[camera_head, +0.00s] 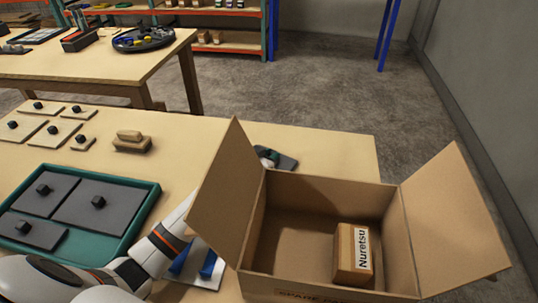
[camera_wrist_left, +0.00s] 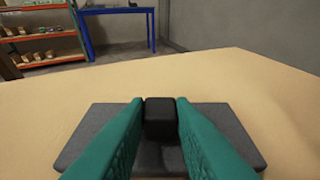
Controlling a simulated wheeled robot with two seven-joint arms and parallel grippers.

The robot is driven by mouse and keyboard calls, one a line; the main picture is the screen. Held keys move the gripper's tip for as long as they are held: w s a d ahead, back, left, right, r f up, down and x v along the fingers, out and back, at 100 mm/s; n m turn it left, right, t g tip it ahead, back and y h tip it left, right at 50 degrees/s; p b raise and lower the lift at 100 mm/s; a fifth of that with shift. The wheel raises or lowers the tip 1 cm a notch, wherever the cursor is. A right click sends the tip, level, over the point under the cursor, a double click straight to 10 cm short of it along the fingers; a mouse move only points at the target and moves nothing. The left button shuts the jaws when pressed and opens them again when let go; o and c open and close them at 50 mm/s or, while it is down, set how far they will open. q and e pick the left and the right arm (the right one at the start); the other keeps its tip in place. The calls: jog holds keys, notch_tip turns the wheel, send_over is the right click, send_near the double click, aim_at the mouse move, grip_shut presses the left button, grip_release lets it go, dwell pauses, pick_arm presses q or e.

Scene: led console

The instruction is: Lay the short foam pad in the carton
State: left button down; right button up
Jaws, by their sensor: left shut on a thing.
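The open carton (camera_head: 460,215) stands at the front right, flaps spread. A tan box labelled "Nuretsu" (camera_head: 351,252) is inside on the right; the floor to its left is bare. My left gripper (camera_head: 268,156) is mostly hidden behind the carton's left flap. In the left wrist view its green fingers (camera_wrist_left: 160,128) are shut on the black knob (camera_wrist_left: 160,112) of a dark grey pad (camera_wrist_left: 100,125). The pad's edge shows past the flap in the head view (camera_head: 287,161). It is outside the carton; I cannot tell whether it touches the table. My right gripper is out of view.
A green tray (camera_head: 137,222) at left holds three grey pads with black knobs. Several pale knobbed plates (camera_head: 60,133) and a tan block (camera_head: 132,142) lie behind it. A white and blue thing (camera_head: 207,266) is partly hidden near the carton. Table right of the held pad is clear.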

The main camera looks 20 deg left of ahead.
pick_arm(q)
jog(key=shift+f, duration=0.1)
jog(key=c, duration=1.2)
grip_release()
jog(key=shift+c, duration=0.2)
